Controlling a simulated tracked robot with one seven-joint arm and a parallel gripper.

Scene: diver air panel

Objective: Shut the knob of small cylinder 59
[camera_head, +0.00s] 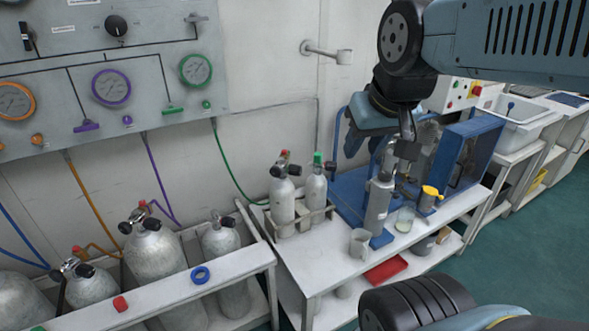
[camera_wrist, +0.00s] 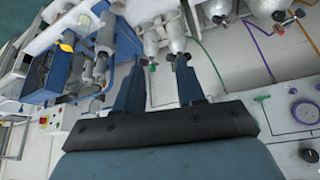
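Two small cylinders stand upright side by side in a rack on the white bench, the left one (camera_head: 283,203) with a red-marked top and the right one (camera_head: 314,196) with a green top. No number is readable, so I cannot tell which is 59. In the wrist view, which is upside down, their bodies show as one cylinder (camera_wrist: 151,42) and another (camera_wrist: 175,32), tops pointing down the picture. My gripper (camera_wrist: 160,66) is open and empty, its two dark blue fingers spread, with the cylinder tops beyond them. In the head view my gripper (camera_head: 368,124) is right of and above the rack.
A grey cylinder (camera_head: 377,208) stands close below my gripper, beside a blue open box (camera_head: 470,150). Large cylinders (camera_head: 155,255) stand in a rack at left under the gauge panel (camera_head: 140,62).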

